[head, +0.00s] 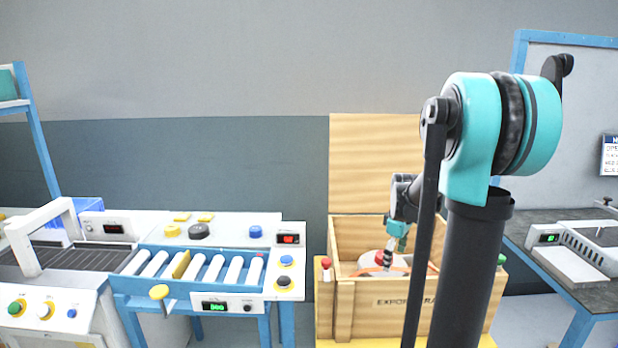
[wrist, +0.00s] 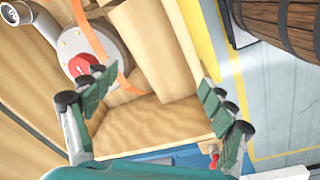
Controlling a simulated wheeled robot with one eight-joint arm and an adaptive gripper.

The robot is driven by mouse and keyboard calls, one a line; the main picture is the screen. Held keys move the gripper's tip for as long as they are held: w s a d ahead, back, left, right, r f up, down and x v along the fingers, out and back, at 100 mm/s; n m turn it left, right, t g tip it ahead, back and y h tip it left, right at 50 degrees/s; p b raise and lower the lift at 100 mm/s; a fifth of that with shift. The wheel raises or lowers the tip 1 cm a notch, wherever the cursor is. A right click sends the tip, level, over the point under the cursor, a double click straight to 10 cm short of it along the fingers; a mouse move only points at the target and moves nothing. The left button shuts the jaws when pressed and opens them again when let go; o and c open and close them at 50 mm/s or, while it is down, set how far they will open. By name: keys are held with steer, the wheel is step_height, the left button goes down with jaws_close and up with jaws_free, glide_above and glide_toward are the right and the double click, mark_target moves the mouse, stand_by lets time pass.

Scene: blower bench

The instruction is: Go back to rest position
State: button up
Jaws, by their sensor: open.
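My gripper (head: 398,240) is low over the open wooden crate (head: 376,300) in the head view, partly hidden by my own arm. In the wrist view my gripper (wrist: 155,95) has its two green fingers spread wide, with nothing between them. A white, rounded blower (head: 381,262) with an orange band sits inside the crate. In the wrist view the blower (wrist: 100,45) shows a red centre and lies beyond the left finger, partly covered by it. I cannot tell whether finger and blower touch.
The crate's lid (head: 372,165) stands upright behind it. A roller conveyor bench (head: 208,268) is to the left, a dark-topped table (head: 560,225) to the right. A red button (head: 325,263) is at the crate's left. A wooden barrel (wrist: 285,22) shows in the wrist view.

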steer(key=s+a+f+m+t, duration=0.1)
steer(key=s+a+f+m, duration=0.1)
steer(key=s, duration=0.5)
steer(key=s+a+f+m+t, duration=0.1)
steer(key=s+a+f+m, duration=0.1)
steer(key=s, duration=0.5)
steer(key=s+a+f+m+t, duration=0.1)
steer(key=s+a+f+m, duration=0.1)
steer(key=s+m, duration=0.4)
steer(key=shift+s+a+f, duration=0.25)
steer(key=shift+s+a, duration=0.35)
steer(key=shift+a, duration=0.25)
